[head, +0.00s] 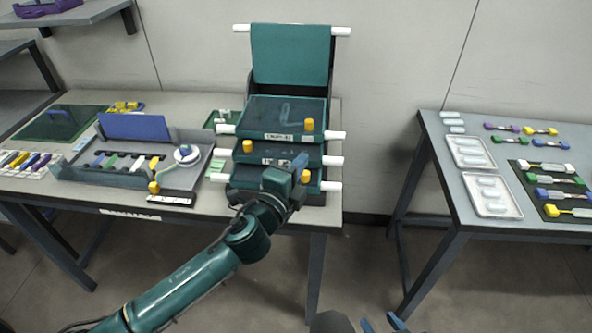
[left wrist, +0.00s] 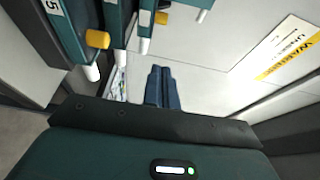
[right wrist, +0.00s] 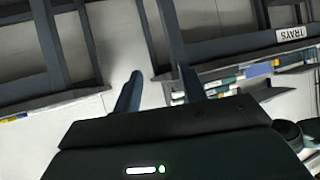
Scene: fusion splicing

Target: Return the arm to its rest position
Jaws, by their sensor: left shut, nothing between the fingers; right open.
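My left arm reaches from the bottom left of the head view to the front of the stacked green trays. My left gripper (head: 300,164) is in front of the tray stack (head: 285,112), at its right half. In the left wrist view the fingers (left wrist: 163,88) are together with nothing between them, and the tray edges with yellow knobs lie to their left. My right gripper (head: 382,323) shows only at the bottom edge of the head view. In the right wrist view its fingers (right wrist: 158,90) are apart and empty, over the floor between table frames.
The left table (head: 110,207) holds the tray stack, a grey splicing station (head: 105,178) and a white spool (head: 186,154). The right table (head: 455,215) holds white trays (head: 472,152) and coloured connectors on a dark mat (head: 537,211). Open floor lies between the tables.

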